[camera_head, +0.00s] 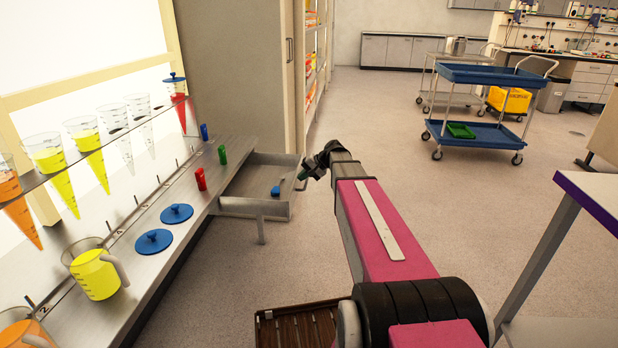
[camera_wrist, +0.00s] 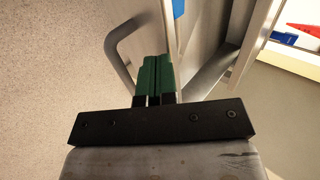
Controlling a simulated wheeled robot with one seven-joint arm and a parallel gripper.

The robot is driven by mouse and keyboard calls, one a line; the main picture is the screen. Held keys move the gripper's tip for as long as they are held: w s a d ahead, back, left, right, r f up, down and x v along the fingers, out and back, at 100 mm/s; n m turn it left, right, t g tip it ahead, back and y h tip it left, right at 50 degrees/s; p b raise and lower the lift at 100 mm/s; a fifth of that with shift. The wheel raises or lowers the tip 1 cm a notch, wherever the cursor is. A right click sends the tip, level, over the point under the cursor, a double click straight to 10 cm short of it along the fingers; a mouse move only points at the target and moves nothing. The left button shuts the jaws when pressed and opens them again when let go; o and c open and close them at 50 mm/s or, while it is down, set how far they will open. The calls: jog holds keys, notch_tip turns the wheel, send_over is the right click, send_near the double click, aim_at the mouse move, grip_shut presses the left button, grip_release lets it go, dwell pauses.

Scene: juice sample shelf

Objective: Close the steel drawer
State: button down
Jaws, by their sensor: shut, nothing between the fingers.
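The steel drawer (camera_head: 238,206) is open, sticking out to the right from under the steel bench in the head view. A small blue object (camera_head: 276,191) lies inside it. My gripper (camera_head: 303,177) is at the drawer's outer end. In the wrist view, the green fingers (camera_wrist: 154,76) are pressed together with nothing between them. They point at the drawer's steel front (camera_wrist: 183,25), with a curved grey handle (camera_wrist: 122,45) just left of them. I cannot tell whether the fingers touch the front.
The steel bench (camera_head: 125,243) holds blue lids (camera_head: 154,242), small red, green and blue pieces, and a jug of yellow juice (camera_head: 96,274). Juice cones hang in a rack above. A tall cabinet (camera_head: 235,70) stands behind the drawer. The floor right of the drawer is clear up to a blue cart (camera_head: 490,75).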

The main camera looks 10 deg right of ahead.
jog(key=w+a, duration=0.2)
jog(key=a, duration=0.4)
jog(key=w+a, duration=0.2)
jog(key=a, duration=0.5)
jog(key=w+a, duration=0.2)
jog(key=a, duration=0.5)
jog(key=shift+w+a, duration=0.2)
jog(key=shift+w, duration=0.15)
